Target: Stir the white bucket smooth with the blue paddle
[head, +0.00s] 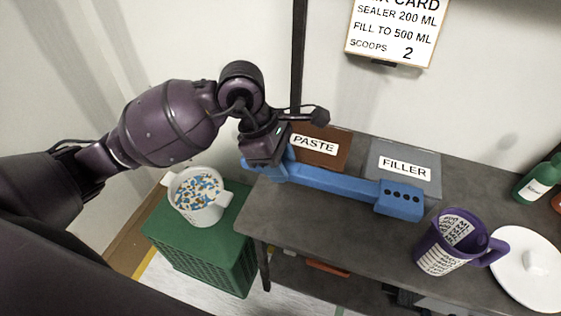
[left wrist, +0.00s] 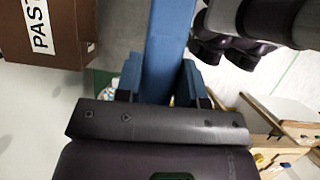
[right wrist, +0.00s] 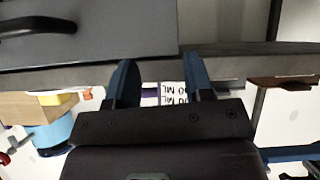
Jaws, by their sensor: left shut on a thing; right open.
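The blue paddle (head: 335,183) is a long flat bar with a wider, holed end at right; it also shows in the left wrist view (left wrist: 168,40). My left gripper (head: 268,160) is shut on the paddle's other end and holds it level across the front of the table's boxes. The white bucket (head: 208,214) stands upright on a green crate at left, with white, blue and orange lumps inside. The paddle is outside the bucket, to its right. My right gripper (right wrist: 165,82) is open and empty in the right wrist view and out of the head view.
The green crate (head: 205,262) stands beside the table. A dark post (head: 298,60) rises behind.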

